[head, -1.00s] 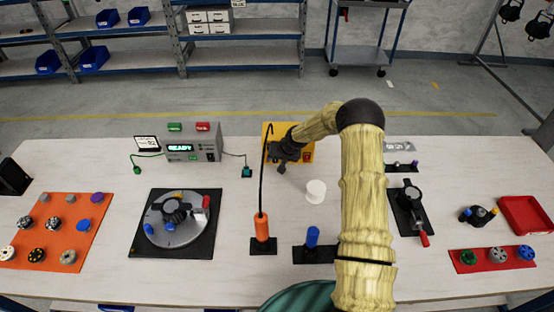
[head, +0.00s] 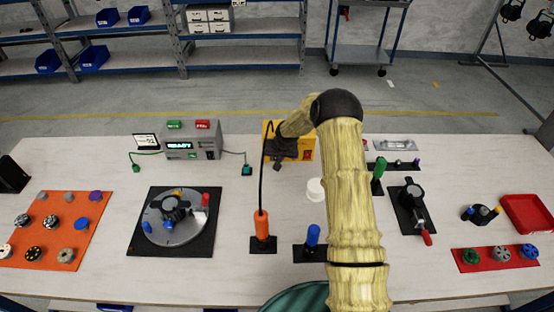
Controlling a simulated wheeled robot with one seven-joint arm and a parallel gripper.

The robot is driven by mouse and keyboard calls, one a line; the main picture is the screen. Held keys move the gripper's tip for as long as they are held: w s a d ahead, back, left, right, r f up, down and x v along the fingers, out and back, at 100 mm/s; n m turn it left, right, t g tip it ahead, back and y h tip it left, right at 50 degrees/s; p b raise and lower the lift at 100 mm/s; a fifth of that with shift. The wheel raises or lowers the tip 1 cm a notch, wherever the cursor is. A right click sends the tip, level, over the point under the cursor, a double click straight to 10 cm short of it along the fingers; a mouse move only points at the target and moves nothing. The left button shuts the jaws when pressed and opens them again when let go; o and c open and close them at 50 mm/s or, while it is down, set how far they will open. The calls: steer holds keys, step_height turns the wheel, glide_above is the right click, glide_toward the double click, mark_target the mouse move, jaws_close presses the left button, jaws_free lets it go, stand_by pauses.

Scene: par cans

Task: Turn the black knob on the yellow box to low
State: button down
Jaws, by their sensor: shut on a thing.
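The yellow box (head: 309,139) stands at the back middle of the table. My arm comes over it from the right, and my dark gripper (head: 277,163) is at its front, left of centre. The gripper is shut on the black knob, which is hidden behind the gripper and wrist. The knob's pointer and the markings around it cannot be read. A small red part shows on the right of the box front.
An orange-handled tool (head: 262,226) with a tall black cable stands before the box on the left. A white cylinder (head: 315,189) stands in front. A grey READY unit (head: 191,140) is to the left, and a green-handled tool (head: 379,170) to the right.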

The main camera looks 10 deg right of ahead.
steer(key=h+b, duration=0.2)
steer(key=a+h+b, duration=0.1)
steer(key=b, duration=0.1)
steer(key=shift+w+f+n+g+h, duration=0.1)
steer(key=shift+f+n+g+h, duration=0.05)
steer(key=shift+n+g+h, duration=0.2)
steer(key=h+b, duration=0.2)
steer(key=h, duration=0.1)
steer(key=shift+a+f+n+g+b, duration=0.15)
steer(key=shift+a+n+g+b, duration=0.1)
steer(key=shift+a+n+b, duration=0.15)
steer(key=n+h+b, duration=0.1)
steer(key=h+b, duration=0.2)
steer(key=h, duration=0.1)
steer(key=shift+w+a, duration=0.1)
steer(key=shift+a, duration=0.05)
steer(key=shift+h, duration=0.25)
steer(key=c, duration=1.2)
jaws_free()
steer(key=shift+g, duration=0.3)
steer(key=shift+c, duration=0.2)
steer(key=v, duration=1.7)
steer(key=shift+b, duration=0.4)
